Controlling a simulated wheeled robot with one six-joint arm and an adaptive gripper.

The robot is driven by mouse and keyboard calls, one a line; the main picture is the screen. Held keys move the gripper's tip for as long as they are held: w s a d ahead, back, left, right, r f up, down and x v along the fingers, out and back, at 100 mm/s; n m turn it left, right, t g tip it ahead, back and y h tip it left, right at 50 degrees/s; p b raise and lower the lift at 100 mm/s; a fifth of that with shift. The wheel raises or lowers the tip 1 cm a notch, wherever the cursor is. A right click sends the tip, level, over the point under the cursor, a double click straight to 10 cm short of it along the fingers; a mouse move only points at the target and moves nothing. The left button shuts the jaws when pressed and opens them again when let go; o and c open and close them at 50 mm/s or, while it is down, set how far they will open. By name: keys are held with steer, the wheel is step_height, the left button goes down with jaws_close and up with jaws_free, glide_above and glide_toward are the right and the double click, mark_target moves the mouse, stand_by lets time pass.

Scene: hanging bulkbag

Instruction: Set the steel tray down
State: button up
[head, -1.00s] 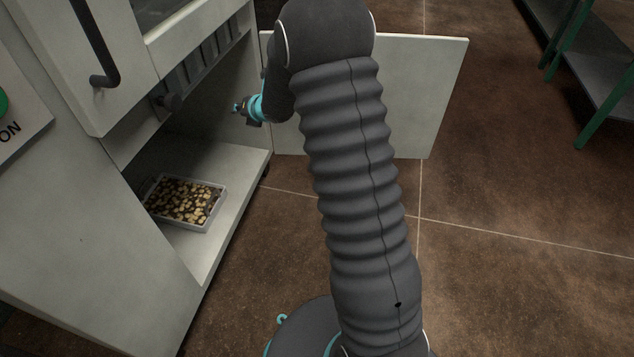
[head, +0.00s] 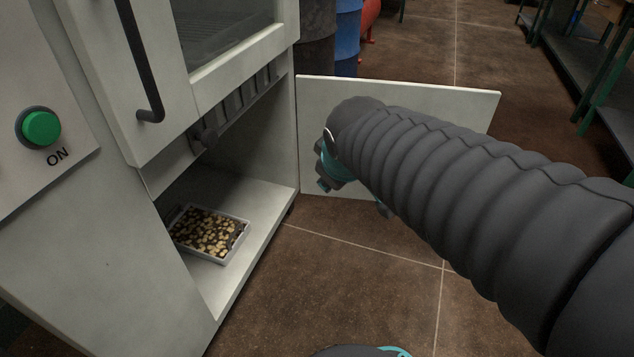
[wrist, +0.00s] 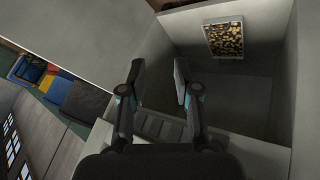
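The steel tray (head: 246,236) is a shallow rectangular tray filled with pale and dark pieces. It rests on the floor of the open lower compartment of a light grey cabinet, near the front edge. It also shows in the wrist view (wrist: 207,52), at the top right, apart from my gripper. My gripper (wrist: 158,72) shows there with its two fingers spread and nothing between them. In the head view my arm hides most of the gripper, which is outside the compartment, in front of the open door.
The cabinet's open door (head: 430,105) stands behind my arm. A dark handle (head: 140,65) and a green ON button (head: 41,127) are on its front. A blue drum (head: 347,35) stands behind. Green-legged shelving (head: 590,70) is at the right. Brown floor (head: 330,265) is clear before the cabinet.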

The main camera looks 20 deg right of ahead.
steer(key=s+a+f+m+g+y, duration=0.1)
steer(key=s+m, duration=0.4)
steer(key=s, duration=0.6)
steer(key=shift+s+a+f+m, duration=0.15)
steer(key=shift+a+f+m, duration=0.15)
steer(key=shift+a, duration=0.45)
